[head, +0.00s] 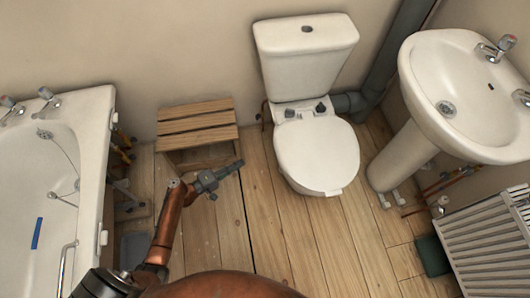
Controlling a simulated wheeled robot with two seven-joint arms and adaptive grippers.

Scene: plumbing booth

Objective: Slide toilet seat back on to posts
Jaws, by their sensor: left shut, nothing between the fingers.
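The white toilet seat (316,153) lies flat over the bowl of the toilet, with its lid side up. Two dark grey posts (290,113) and (320,108) stand on the ledge behind the seat, in front of the cistern (306,55). The posts show clear of the seat's rear edge; whether any part of the seat touches them is too small to tell. My left gripper (236,166) is shut and empty, in front of the wooden step stool and left of the toilet, apart from the seat. My right gripper is out of view.
A wooden step stool (197,123) stands by the wall left of the toilet. The bathtub (95,150) is at the left. A pedestal basin (450,90) and a radiator (490,240) are at the right. The floorboards (300,235) in front of the toilet are clear.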

